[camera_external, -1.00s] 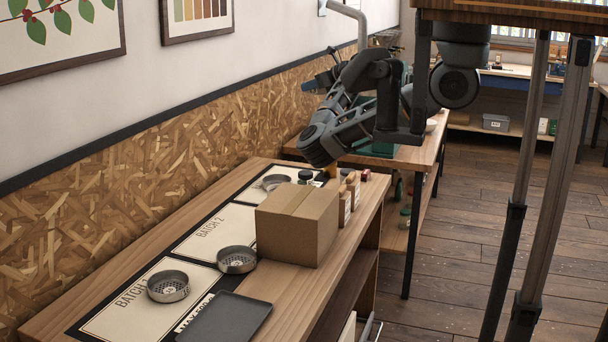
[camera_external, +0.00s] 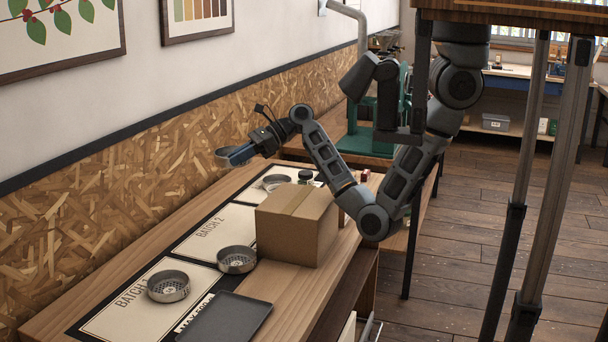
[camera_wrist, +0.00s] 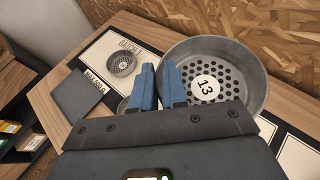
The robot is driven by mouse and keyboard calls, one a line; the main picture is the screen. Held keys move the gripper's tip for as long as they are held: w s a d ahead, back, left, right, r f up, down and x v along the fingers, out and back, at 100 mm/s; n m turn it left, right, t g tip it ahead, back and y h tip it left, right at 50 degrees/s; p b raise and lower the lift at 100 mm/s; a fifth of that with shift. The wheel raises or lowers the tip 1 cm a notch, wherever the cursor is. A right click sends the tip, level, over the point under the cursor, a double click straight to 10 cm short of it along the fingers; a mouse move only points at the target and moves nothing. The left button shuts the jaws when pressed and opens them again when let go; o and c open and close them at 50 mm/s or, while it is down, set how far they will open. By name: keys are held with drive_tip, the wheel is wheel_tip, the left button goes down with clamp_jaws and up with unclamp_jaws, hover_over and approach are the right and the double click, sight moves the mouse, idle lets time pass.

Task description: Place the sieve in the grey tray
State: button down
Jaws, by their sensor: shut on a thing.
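My gripper (camera_wrist: 158,85) has blue fingers and is shut on the rim of a round grey metal sieve (camera_wrist: 252,85) with a perforated bottom and a label reading 13. In the external view my gripper (camera_external: 237,155) is raised above the back of the bench, near the wall, and the held sieve (camera_external: 221,154) shows only as a small grey edge. The dark grey tray (camera_external: 225,319) lies flat and empty at the front of the bench, far from my gripper. It also shows at the left in the wrist view (camera_wrist: 78,97).
One sieve (camera_external: 168,287) stands on the front batch sheet, another (camera_external: 237,260) beside it and a third (camera_external: 275,182) at the back. A cardboard box (camera_external: 297,228) stands on the bench's right side, below my arm. The chipboard wall (camera_external: 120,240) borders the left.

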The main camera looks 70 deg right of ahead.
drive_tip(key=s+a+f+n+g+y, duration=0.1)
drive_tip(key=s+a+f+n+g, duration=0.1)
drive_tip(key=s+a+f, duration=0.35)
drive_tip(key=s+a+f+n+g+y, duration=0.1)
drive_tip(key=s+a+f, duration=0.15)
drive_tip(key=a, duration=0.55)
drive_tip(key=n+g+y+b, duration=0.1)
drive_tip(key=n+g+b, duration=0.1)
drive_tip(key=n+g, duration=0.1)
hover_over(249, 326)
wheel_tip(249, 326, down, 11)
drive_tip(key=shift+f, duration=0.1)
wheel_tip(249, 326, down, 4)
drive_tip(key=b, duration=0.5)
drive_tip(key=c, duration=1.1)
unclamp_jaws()
drive_tip(key=shift+c, duration=0.2)
